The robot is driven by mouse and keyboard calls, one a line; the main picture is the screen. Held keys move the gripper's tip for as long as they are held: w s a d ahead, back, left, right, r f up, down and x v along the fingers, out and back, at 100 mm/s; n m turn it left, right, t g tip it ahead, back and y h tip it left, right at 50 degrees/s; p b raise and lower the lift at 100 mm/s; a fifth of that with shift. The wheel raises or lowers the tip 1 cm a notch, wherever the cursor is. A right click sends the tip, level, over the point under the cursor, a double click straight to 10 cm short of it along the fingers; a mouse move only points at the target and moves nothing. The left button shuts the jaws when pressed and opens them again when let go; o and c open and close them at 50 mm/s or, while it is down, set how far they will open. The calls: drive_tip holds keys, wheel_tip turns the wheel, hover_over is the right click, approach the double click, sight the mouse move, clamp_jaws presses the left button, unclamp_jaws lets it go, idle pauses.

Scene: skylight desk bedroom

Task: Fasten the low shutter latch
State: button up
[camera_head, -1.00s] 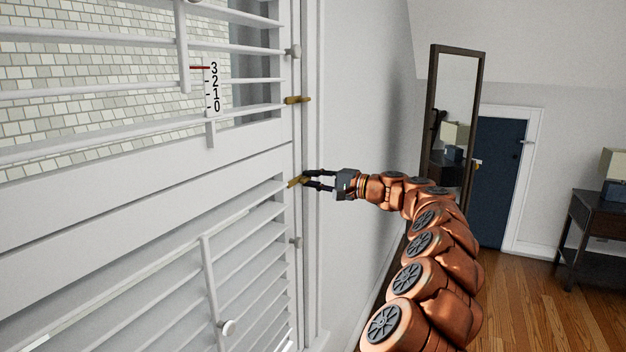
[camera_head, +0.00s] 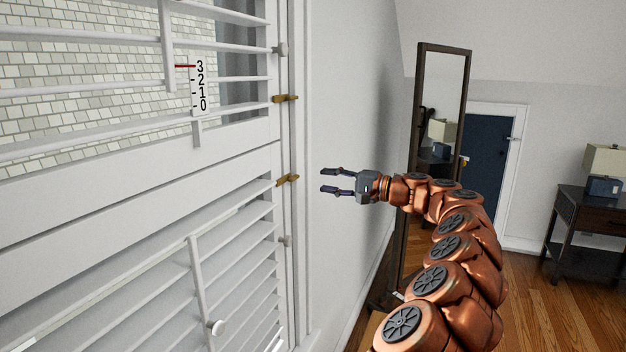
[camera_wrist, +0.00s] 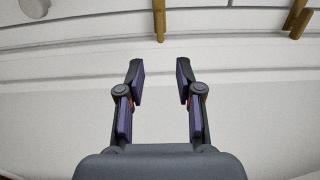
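The low shutter latch (camera_head: 287,180) is a small brass bar at the right edge of the white shutter. It lies across the seam toward the frame, tilted slightly up to the right. In the wrist view the low latch (camera_wrist: 159,18) shows at the top middle, beyond the fingertips. My gripper (camera_head: 330,179) is right of the latch, with a clear gap between them. Its two dark fingers are apart with nothing between them, as the wrist view of the gripper (camera_wrist: 160,68) also shows.
A second brass latch (camera_head: 285,98) sits higher on the same edge. A white knob (camera_head: 285,240) is below the low latch. A tall mirror (camera_head: 437,140) stands behind my arm. A dark side table (camera_head: 580,225) is at the far right.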

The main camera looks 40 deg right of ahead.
drive_tip(key=v, duration=0.3)
drive_tip(key=shift+s+d, duration=0.2)
drive_tip(key=shift+s, duration=0.15)
idle(0.3)
